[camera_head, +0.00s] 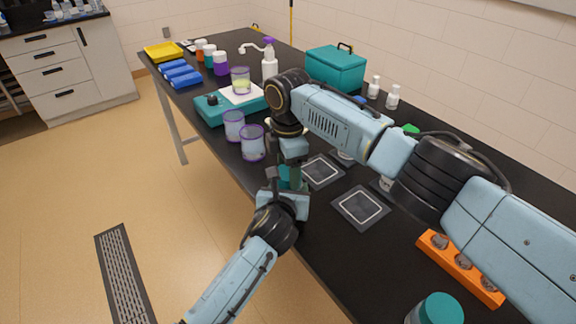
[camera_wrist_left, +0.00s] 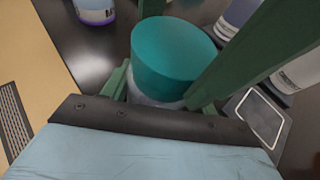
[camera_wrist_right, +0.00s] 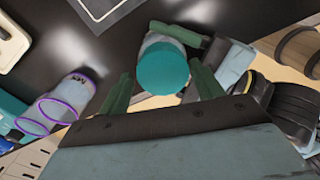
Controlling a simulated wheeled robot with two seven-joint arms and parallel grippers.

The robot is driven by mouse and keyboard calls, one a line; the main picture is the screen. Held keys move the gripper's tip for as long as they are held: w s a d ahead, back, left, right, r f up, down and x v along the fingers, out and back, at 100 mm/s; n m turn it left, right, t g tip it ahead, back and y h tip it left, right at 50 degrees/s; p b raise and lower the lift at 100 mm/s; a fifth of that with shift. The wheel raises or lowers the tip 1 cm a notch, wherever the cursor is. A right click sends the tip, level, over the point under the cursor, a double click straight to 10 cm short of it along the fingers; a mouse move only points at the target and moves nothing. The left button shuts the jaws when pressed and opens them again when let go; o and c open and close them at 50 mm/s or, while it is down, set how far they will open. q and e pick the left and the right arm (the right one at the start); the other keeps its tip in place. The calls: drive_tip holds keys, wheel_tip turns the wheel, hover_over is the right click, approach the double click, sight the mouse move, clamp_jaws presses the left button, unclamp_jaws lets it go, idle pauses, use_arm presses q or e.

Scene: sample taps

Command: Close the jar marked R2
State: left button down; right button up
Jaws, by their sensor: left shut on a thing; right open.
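A jar with a teal lid (camera_head: 284,176) is near the table's front edge, largely hidden by my arms in the head view. Its teal lid fills the middle of the left wrist view (camera_wrist_left: 172,58), with pale body below, and shows in the right wrist view (camera_wrist_right: 162,70). My left gripper (camera_head: 290,192) is shut around the jar body. My right gripper (camera_wrist_right: 163,88) is open above, one finger to each side of the lid and apart from it in the right wrist view. No R2 mark is readable, and I cannot tell whether the lid is fully seated.
Two clear purple-rimmed vessels (camera_head: 252,143) stand left of the grippers. Dark square pads (camera_head: 361,208) lie to the right. An orange rack (camera_head: 460,266) and another teal-lidded jar (camera_head: 437,308) are at front right. A teal box (camera_head: 336,68) stands at the back.

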use_arm(q)
drive_tip(key=shift+w+a, duration=0.15)
drive_tip(key=shift+a, duration=0.1)
use_arm(e)
drive_tip(key=shift+s+a, duration=0.1)
drive_tip(key=shift+s, duration=0.1)
use_arm(q)
drive_tip(key=shift+f, duration=0.1)
use_arm(e)
drive_tip(key=shift+r, duration=2.25)
use_arm(q)
drive_tip(key=shift+d, duration=0.1)
use_arm(e)
drive_tip(key=shift+w, duration=0.1)
drive_tip(key=shift+c, duration=0.2)
drive_tip(key=shift+r, duration=0.1)
drive_tip(key=shift+c, duration=0.7)
wheel_tip(320, 180, up, 3)
drive_tip(key=n, duration=0.3)
drive_tip(key=shift+r, duration=0.15)
